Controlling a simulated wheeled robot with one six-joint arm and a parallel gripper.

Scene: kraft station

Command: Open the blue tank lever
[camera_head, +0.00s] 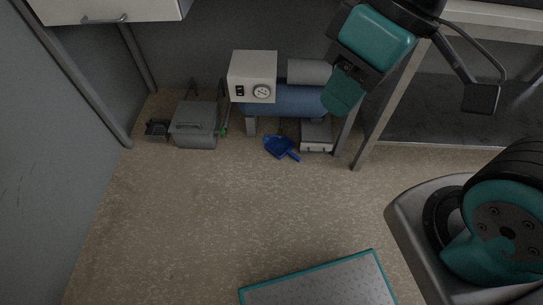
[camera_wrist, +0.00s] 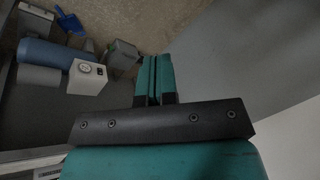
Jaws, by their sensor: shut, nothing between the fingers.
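In the wrist view the blue tank (camera_wrist: 42,53) is at the upper left, beside the white gauge box (camera_wrist: 87,77). The lever cannot be made out for sure; a small green piece (camera_head: 223,131) shows near the tank's left end. My gripper (camera_head: 338,102) is above the floor and overlaps the tank's right end in the head view. In the wrist view my gripper (camera_wrist: 157,58) has its teal fingers together, empty.
A grey box with a handle (camera_head: 195,126) stands left of the tank. A blue dustpan (camera_head: 280,147) and a small white-fronted box (camera_head: 317,136) are in front of it. A table leg (camera_head: 390,105) stands to the right. The middle floor is clear.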

